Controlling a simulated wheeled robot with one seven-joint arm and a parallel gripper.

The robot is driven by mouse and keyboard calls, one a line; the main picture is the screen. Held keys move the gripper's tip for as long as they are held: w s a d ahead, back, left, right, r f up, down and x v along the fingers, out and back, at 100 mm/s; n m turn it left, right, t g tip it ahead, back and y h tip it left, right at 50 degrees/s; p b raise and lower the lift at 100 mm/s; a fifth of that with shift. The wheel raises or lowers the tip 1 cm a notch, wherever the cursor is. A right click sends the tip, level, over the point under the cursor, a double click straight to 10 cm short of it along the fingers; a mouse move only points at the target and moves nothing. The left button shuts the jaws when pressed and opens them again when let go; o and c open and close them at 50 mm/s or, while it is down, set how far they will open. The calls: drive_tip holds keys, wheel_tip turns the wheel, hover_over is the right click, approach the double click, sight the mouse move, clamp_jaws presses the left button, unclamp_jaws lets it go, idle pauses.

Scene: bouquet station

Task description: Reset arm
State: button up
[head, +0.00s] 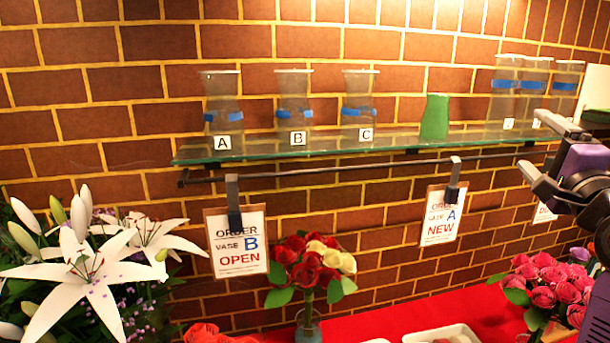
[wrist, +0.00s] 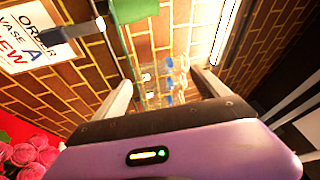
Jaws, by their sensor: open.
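My gripper (head: 541,150) is at the right edge in the head view, in front of the right end of the glass shelf. Its two fingers stand apart with nothing between them. In the wrist view my gripper (wrist: 158,98) also shows open, its fingers spread over the purple body. Past the fingers, glass vases with blue bands (wrist: 170,80) stand in the distance, out of the grasp. The rest of my arm is cut off by the right edge of the head view.
A glass shelf (head: 260,155) holds vases labelled A (head: 222,110), B (head: 293,105) and C (head: 359,103), a green vase (head: 434,117) and more clear vases. Order cards VASE B OPEN (head: 237,240) and VASE A NEW (head: 441,216) hang below. Lilies (head: 95,275), roses (head: 311,265) and pink flowers (head: 550,288) stand below.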

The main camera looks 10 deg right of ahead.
drive_tip(key=s+a+f+n, duration=0.4)
drive_tip(key=a+f, duration=0.1)
drive_tip(key=f, duration=0.3)
drive_tip(key=s+a+f+n+t+b, duration=0.1)
drive_tip(key=s+a+f+n, duration=0.45)
drive_tip(key=f, duration=0.35)
drive_tip(key=s+a+f+n, duration=0.4)
drive_tip(key=a+f, duration=0.2)
drive_tip(key=f, duration=0.2)
drive_tip(key=s+a+f+n+g+y, duration=0.1)
drive_tip(key=s+a+f+n+y, duration=0.1)
drive_tip(key=s+a+f, duration=0.3)
drive_tip(key=s+a+f+n+g+y+b, duration=0.1)
drive_tip(key=s+a+f, duration=0.4)
drive_tip(key=s, duration=0.8)
drive_tip(key=s+a+f+n+g+y+b, duration=0.1)
drive_tip(key=s+a+f+n+g+y, duration=0.2)
drive_tip(key=s+f, duration=0.4)
drive_tip(key=shift+s+a+n+y, duration=0.7)
drive_tip(key=shift+s+a+n, duration=0.3)
drive_tip(key=shift+s, duration=0.25)
